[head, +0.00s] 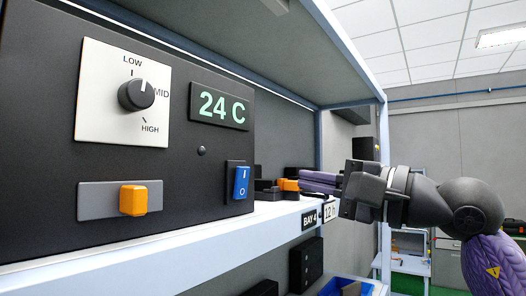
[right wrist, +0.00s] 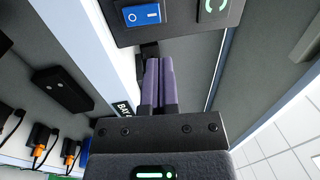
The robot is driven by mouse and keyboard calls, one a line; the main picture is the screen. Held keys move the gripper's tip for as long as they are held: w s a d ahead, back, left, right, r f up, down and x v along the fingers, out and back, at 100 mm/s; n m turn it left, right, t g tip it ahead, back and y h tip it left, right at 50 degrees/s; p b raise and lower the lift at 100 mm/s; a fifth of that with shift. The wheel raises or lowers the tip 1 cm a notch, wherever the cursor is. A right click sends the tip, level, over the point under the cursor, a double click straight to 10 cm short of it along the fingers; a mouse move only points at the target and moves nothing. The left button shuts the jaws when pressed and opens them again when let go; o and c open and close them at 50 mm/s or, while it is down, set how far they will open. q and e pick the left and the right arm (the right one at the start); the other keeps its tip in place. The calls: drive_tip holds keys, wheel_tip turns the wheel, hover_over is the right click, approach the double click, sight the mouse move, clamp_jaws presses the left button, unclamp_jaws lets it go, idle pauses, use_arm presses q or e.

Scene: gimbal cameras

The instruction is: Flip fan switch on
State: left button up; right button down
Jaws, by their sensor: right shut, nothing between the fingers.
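A blue rocker switch (head: 241,182) marked I above O sits at the right edge of the black control panel (head: 60,120). It also shows at the top of the right wrist view (right wrist: 141,14). I cannot tell which side is pressed. A black knob (head: 136,94) marked LOW, MID and HIGH sits on a white plate, and an orange slider (head: 134,200) sits below it. No label names the fan. My right gripper (head: 303,182), with purple fingers, is shut and empty, to the right of the rocker and apart from it. Its closed fingers (right wrist: 158,62) point toward the panel side.
The panel stands on a white shelf (head: 160,240) with a BAY 4 label, under an upper shelf board. Black and orange items (head: 275,188) lie on the shelf near my fingertips. A green 24 C display (head: 218,107) is above the rocker. Orange plugs (right wrist: 40,135) are lower left in the wrist view.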

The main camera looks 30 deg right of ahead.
sight(249, 168)
drive_tip(key=p+x, duration=0.4)
drive_tip(key=x, duration=0.3)
drive_tip(key=shift+w+a+r, duration=0.15)
drive_tip(key=shift+w+r, duration=0.1)
drive_tip(key=shift+w, duration=0.1)
use_arm(q)
drive_tip(key=r, duration=0.5)
drive_tip(key=shift+w+d+r+p, duration=0.15)
drive_tip(key=shift+d+r+p, duration=0.05)
drive_tip(key=shift+r+p, duration=0.2)
use_arm(e)
drive_tip(key=shift+w+a+f, duration=0.15)
drive_tip(key=shift+w, duration=0.2)
